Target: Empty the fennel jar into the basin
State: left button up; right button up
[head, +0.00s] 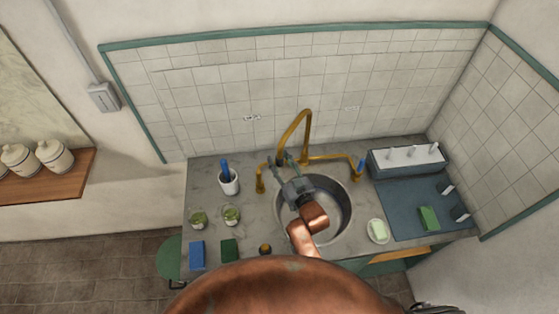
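The round metal basin (340,218) is sunk into the marble counter in the head view. Two small glass jars with green contents stand on the counter left of it: one jar (198,219) further left, the other jar (231,216) nearer the basin. I cannot tell which is the fennel jar; labels are too small to read. My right gripper (282,164) is over the back left of the basin, below the brass tap, its fingers apart with nothing seen between them. Its arm hides part of the basin. My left gripper is not in view.
A brass tap (306,120) arches behind the basin. A white cup (228,184) with a blue-handled thing stands behind the jars. Blue (197,254) and green (229,250) blocks lie at the front left. A soap dish (378,231) and dark drainboard (405,205) are right.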

jog(key=v, duration=1.2)
dwell(0.5)
